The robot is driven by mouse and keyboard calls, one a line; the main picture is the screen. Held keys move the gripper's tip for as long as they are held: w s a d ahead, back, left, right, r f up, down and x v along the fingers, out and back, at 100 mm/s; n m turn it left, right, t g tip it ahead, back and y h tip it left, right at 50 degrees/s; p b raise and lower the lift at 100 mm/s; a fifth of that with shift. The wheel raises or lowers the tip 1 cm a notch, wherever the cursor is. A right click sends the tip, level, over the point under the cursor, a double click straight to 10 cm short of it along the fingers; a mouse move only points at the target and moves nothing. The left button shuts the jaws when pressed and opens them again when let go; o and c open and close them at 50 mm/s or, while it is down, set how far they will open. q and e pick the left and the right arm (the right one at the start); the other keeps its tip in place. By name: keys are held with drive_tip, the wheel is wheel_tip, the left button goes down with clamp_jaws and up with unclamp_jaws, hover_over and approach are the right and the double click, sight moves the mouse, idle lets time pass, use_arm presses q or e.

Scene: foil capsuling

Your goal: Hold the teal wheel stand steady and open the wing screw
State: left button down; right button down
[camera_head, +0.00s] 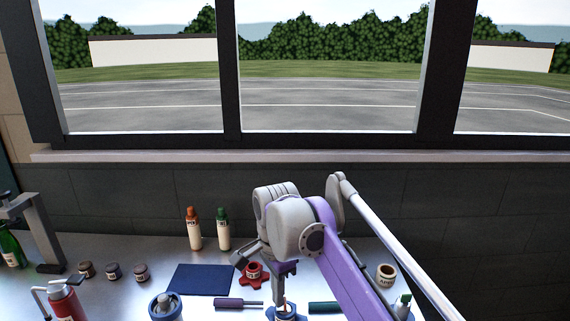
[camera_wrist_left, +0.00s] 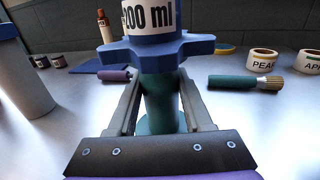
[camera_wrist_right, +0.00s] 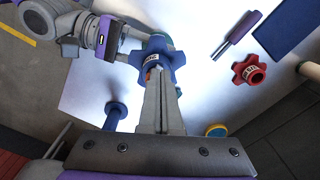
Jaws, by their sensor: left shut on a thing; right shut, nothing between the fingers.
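A teal upright column (camera_wrist_left: 158,95) stands between the fingers of my left gripper (camera_wrist_left: 157,82), which is shut on it. In the right wrist view the blue wheel (camera_wrist_right: 157,57) is just beyond the tips of my right gripper (camera_wrist_right: 153,78). That gripper is shut and empty; I cannot tell whether it touches the wheel. In the head view my right gripper (camera_head: 279,292) points down over the blue wheel (camera_head: 286,313). I cannot clearly make out the wing screw.
A red lobed wheel (camera_head: 253,272) stands nearby. A purple-handled tool (camera_head: 237,303), a navy mat (camera_head: 202,279) and two bottles (camera_head: 194,229) lie or stand left of my right gripper. A green-handled brush (camera_wrist_left: 243,82) lies right of the column. A labelled jar (camera_head: 386,275) stands at right.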

drive_tip(key=shift+a, duration=0.1)
drive_tip(key=shift+a, duration=0.3)
drive_tip(key=shift+r, duration=0.15)
wheel_tip(320, 180, up, 6)
drive_tip(key=shift+s+f, duration=0.1)
drive_tip(key=shift+s, duration=0.1)
drive_tip(key=shift+s+d+f, duration=0.15)
drive_tip(key=shift+s+f, duration=0.15)
drive_tip(key=shift+f, duration=0.7)
drive_tip(key=shift+s+d+f, duration=0.1)
drive_tip(key=shift+s+f, duration=0.2)
drive_tip(key=shift+f, duration=0.7)
drive_tip(key=shift+s+d+f, duration=0.15)
drive_tip(key=shift+s+f, duration=0.15)
drive_tip(key=shift+f, duration=0.7)
